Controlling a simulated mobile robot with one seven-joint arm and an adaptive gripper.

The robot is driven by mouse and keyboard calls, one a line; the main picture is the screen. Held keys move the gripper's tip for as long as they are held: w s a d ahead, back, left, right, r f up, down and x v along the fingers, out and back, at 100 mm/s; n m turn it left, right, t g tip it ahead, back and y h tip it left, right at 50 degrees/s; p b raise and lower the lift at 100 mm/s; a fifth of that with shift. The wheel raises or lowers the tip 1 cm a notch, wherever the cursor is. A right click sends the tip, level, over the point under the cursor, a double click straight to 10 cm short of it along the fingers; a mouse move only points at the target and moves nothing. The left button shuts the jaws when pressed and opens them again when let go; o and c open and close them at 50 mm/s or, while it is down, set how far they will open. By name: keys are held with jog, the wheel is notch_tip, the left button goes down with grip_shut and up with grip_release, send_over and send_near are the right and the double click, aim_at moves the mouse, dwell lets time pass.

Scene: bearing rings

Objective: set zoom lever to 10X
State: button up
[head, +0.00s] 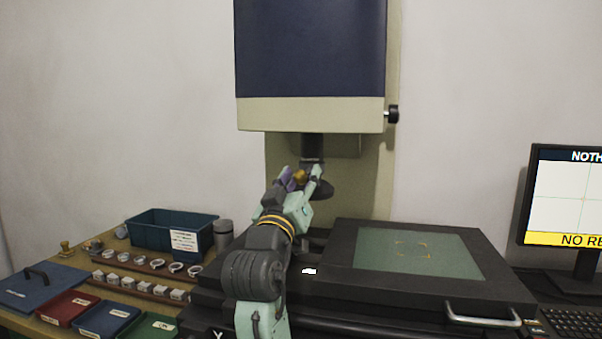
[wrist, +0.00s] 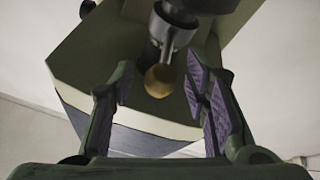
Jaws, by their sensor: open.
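The zoom lever's round brass-coloured knob (wrist: 159,80) sits between my open fingers in the wrist view, with clear space on both sides. In the head view the knob (head: 299,176) shows between the fingertips, beside the dark lens barrel (head: 312,150) under the measuring machine's head. My gripper (head: 304,178) is open around the knob; the wrist view shows its purple-padded fingers (wrist: 165,95) apart. The metallic lens barrel (wrist: 172,25) is above the knob in the wrist view. I cannot read any zoom marking.
The machine's stage with a glass plate (head: 410,252) lies below and right. A monitor (head: 566,200) stands at the far right. On the left table are a blue bin (head: 170,232), a grey cylinder (head: 223,235), rows of rings and blocks, and coloured trays (head: 108,317).

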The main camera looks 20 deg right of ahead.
jog(key=shift+w+d+r, duration=0.1)
jog(key=shift+w+d, duration=0.05)
jog(key=shift+w, duration=0.1)
jog(key=shift+c, duration=0.5)
grip_shut()
dwell(0.4)
